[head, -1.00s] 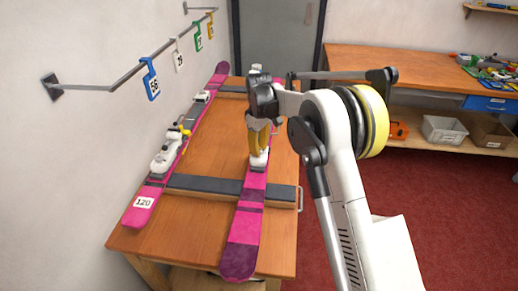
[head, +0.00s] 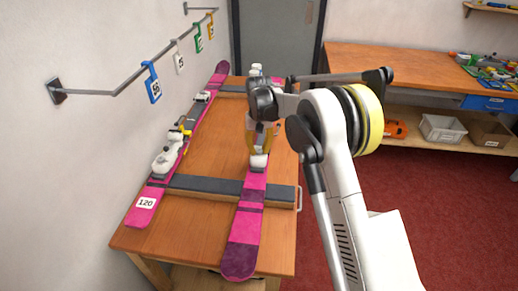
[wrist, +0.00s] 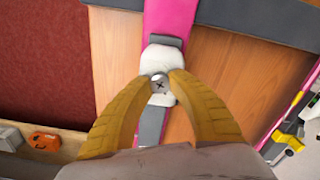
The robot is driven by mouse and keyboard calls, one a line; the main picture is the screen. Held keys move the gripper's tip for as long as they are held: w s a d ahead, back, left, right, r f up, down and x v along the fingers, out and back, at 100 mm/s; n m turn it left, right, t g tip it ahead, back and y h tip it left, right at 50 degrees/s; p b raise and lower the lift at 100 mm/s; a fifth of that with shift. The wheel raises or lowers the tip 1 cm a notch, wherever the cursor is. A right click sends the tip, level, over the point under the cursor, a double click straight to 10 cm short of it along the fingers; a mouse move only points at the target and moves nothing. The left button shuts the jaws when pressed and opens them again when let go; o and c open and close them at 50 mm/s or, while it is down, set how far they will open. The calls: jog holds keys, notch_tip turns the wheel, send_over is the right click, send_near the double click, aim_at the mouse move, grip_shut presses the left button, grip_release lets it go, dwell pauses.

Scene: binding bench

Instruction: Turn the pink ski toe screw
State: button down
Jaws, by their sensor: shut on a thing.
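The near pink ski (head: 245,230) lies along the bench with a white toe piece (head: 259,161) on it. In the wrist view the toe piece (wrist: 162,62) has a round cross-head screw (wrist: 159,84) on it. My gripper (wrist: 160,82) has its two yellow fingers on either side of this screw head, shut on it. In the head view my gripper (head: 261,150) points down at the toe piece, and the screw is hidden there.
A second pink ski (head: 147,205) tagged 120 lies along the left, with a white and yellow binding (head: 170,155). Dark padded bars (head: 220,188) cross the wooden bench (head: 190,240). A rail with numbered tags (head: 152,88) hangs on the left wall.

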aim_at(259, 150)
jog(key=shift+m, duration=1)
jog(key=c, duration=1.2)
grip_release()
notch_tip(259, 150, up, 12)
jog(key=shift+r, duration=0.1)
